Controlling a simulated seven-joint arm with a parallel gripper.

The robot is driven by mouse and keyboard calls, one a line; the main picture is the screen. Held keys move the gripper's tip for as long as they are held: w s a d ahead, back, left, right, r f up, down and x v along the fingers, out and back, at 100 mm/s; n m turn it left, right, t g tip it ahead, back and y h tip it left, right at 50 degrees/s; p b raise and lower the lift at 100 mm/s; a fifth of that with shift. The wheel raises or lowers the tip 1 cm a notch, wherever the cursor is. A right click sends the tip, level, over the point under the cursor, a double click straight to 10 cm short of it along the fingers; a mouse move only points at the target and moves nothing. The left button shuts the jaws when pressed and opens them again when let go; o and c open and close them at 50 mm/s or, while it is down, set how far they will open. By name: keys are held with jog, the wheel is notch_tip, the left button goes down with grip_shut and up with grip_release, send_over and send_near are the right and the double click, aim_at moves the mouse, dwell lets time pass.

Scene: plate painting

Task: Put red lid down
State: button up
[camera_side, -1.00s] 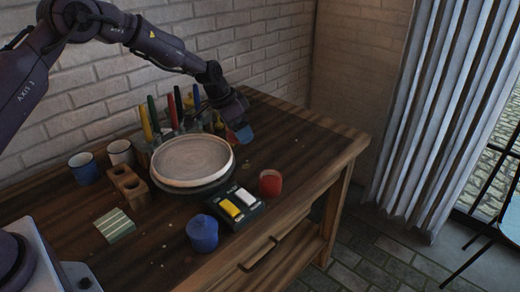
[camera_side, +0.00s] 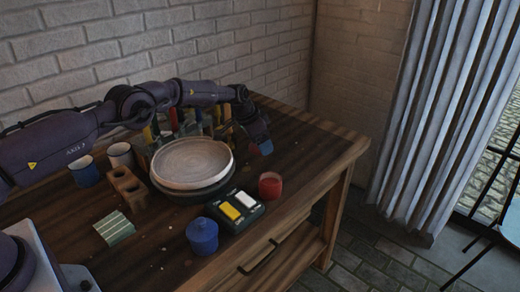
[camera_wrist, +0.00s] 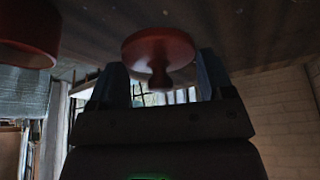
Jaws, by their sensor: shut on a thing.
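The red lid (camera_wrist: 158,50) is a round disc with a small knob, seen in the wrist view between the blue fingers of my gripper (camera_wrist: 165,80). My gripper is shut on it by the knob. The lid is close to the tabletop; I cannot tell whether it touches. In the side view my gripper (camera_side: 262,148) is low over the table's back right part, behind the red pot, and the lid is hidden there. The red pot (camera_side: 270,187) stands without a lid at the right; part of it (camera_wrist: 28,45) shows at the wrist view's upper left.
A round pale plate on a turntable (camera_side: 192,163) fills the table's middle. A box with yellow and white buttons (camera_side: 236,212) and a lidded blue pot (camera_side: 202,236) stand in front. Brushes stand behind the plate. The table (camera_side: 320,160) is clear on the far right.

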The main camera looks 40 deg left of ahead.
jog(key=shift+f, duration=1.5)
